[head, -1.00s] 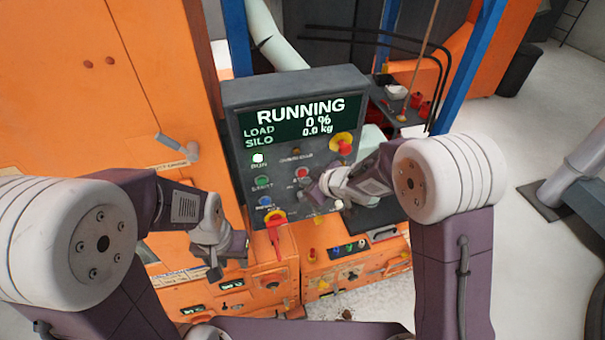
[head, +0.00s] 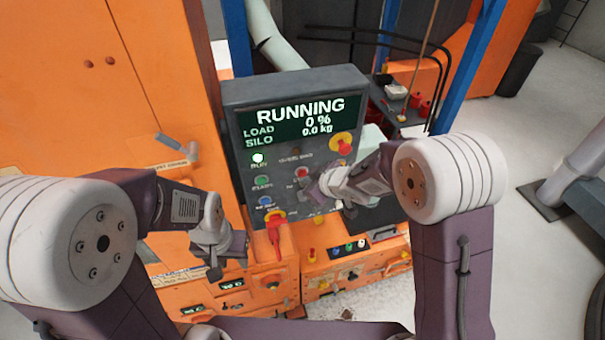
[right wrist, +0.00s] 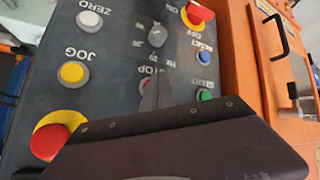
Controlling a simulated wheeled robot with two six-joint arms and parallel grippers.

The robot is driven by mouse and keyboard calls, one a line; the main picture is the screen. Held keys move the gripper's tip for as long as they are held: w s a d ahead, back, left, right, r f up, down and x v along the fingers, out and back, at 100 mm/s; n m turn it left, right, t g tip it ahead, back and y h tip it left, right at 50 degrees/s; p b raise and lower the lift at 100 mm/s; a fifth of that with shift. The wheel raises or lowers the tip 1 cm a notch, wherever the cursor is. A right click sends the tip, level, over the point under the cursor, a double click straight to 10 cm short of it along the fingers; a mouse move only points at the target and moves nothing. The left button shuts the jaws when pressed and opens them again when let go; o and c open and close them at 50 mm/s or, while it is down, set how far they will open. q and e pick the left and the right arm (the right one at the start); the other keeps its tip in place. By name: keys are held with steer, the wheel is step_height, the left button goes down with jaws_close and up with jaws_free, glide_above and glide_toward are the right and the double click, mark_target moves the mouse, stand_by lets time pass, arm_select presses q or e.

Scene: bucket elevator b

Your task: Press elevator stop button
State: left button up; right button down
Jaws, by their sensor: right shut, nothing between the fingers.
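The red stop button (head: 302,172) is on the dark control panel (head: 236,160), whose screen reads RUNNING, 0 % and 0.0 kg. My right gripper (head: 312,190) is shut and empty, just below and right of the button in the head view. In the right wrist view, its fingertips (right wrist: 158,80) overlap the STOP label area and partly hide the red button (right wrist: 143,86). I cannot tell whether they touch it. My left gripper (head: 213,268) hangs left of the panel, away from the buttons; its jaws are unclear.
A green START button (head: 262,181) and a blue button (head: 264,201) sit left of the stop button. A red mushroom button on yellow (head: 342,145) is at upper right. A yellow JOG button (right wrist: 73,73) and a white ZERO button (right wrist: 89,20) are also on the panel.

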stand_by(0.4)
steer(key=shift+w+a+p, duration=0.15)
steer(key=shift+w+p, duration=0.2)
steer(key=shift+w, duration=0.1)
steer(key=shift+w+a+p, duration=0.1)
steer(key=shift+w+p, duration=0.25)
steer(key=shift+p, duration=0.05)
stand_by(0.5)
steer(key=shift+s, duration=0.1)
stand_by(0.3)
steer(key=shift+s+d+b, duration=0.25)
steer(key=shift+s+b, duration=0.2)
steer(key=shift+s, duration=0.25)
